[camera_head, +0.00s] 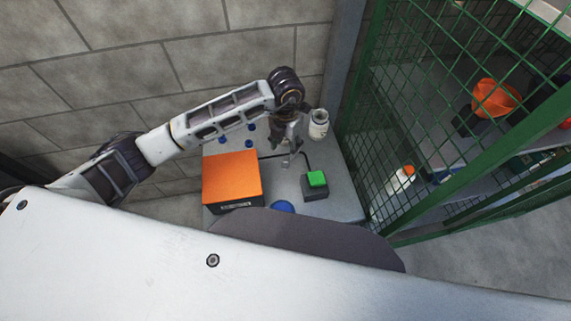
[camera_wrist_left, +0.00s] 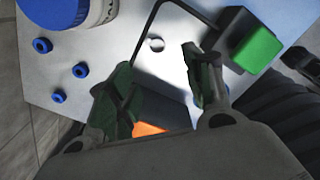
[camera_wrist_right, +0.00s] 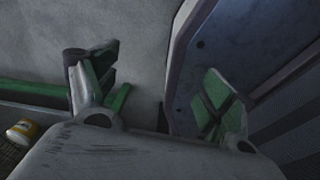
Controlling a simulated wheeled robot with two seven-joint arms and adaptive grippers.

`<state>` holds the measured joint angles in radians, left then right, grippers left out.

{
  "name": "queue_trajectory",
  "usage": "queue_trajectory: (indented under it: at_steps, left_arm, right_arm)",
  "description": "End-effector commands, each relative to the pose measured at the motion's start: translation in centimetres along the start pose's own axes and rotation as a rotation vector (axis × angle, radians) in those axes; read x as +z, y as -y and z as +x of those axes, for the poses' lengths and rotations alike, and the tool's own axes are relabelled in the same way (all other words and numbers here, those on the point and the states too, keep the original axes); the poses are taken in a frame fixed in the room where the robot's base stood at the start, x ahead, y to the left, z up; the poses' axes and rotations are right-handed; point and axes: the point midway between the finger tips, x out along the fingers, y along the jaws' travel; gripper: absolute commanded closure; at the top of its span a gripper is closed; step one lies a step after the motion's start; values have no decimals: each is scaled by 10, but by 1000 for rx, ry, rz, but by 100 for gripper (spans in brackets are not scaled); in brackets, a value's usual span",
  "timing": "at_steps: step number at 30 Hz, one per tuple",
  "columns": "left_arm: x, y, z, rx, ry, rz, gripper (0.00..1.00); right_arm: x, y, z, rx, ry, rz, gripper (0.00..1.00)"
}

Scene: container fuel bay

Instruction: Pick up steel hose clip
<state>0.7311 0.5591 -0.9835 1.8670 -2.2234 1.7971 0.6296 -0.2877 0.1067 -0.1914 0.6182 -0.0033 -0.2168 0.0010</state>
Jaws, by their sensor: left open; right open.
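The steel hose clip (camera_wrist_left: 156,44) shows in the left wrist view as a small silver ring on the grey bench top. It lies beyond the fingertips of my left gripper (camera_wrist_left: 160,82), roughly between their lines. My left gripper is open and empty.
The bench (camera_head: 345,203) holds an orange-topped box (camera_head: 231,174), a green button on a dark block (camera_head: 317,179) with a black cable, a white jar (camera_head: 318,126), several blue rings (camera_wrist_left: 80,71) and a blue disc (camera_head: 282,207). A green mesh fence (camera_head: 362,120) stands right, a block wall behind.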

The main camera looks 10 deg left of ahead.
Motion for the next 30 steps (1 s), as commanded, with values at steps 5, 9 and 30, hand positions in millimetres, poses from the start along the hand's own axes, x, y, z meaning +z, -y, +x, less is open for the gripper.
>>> queue_trajectory:
  at_steps: [5, 9, 30]
  left_arm:
    - [0, 0, 24, -1, -2, -1, 49]
    - [0, 0, 42, -2, -2, 0, 49]
    - [1, -1, 61, -1, 0, -1, 49]
  right_arm:
    - [-8, -8, -1, 8, -8, -2, 17]
    - [-9, -12, -2, 12, -10, -4, 17]
    - [8, 5, -4, -5, 9, 0, 17]
